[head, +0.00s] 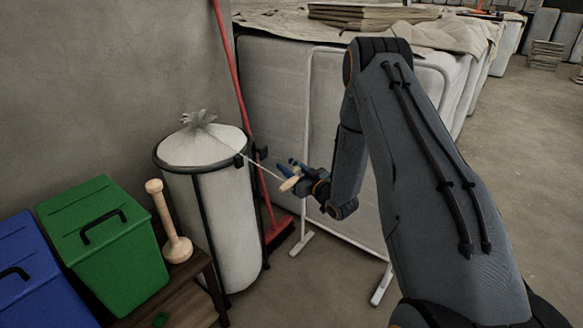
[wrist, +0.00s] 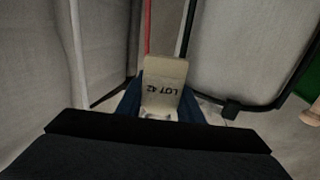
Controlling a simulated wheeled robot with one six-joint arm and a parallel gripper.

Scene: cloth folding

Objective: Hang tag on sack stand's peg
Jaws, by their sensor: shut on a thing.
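The tag is a small tan card (head: 289,184) at my gripper (head: 285,174), right of the sack stand. In the wrist view the tag (wrist: 164,82) reads "LOT 42" and stands up between the blue fingers of my gripper (wrist: 160,108), which are shut on it. The sack stand (head: 157,157) has a black ring and legs around a full white sack (head: 200,150) tied at the top. A small dark block (head: 239,160) juts from the ring; I cannot tell if it is the peg. A thin pale line runs from near this block toward the tag.
A red-handled broom (head: 232,75) leans behind the stand. A pale panel on white legs (head: 300,243) stands behind my gripper. At left are a green bin (head: 100,235), a blue bin (head: 40,285) and a wooden pestle-like tool (head: 165,215) on a bench.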

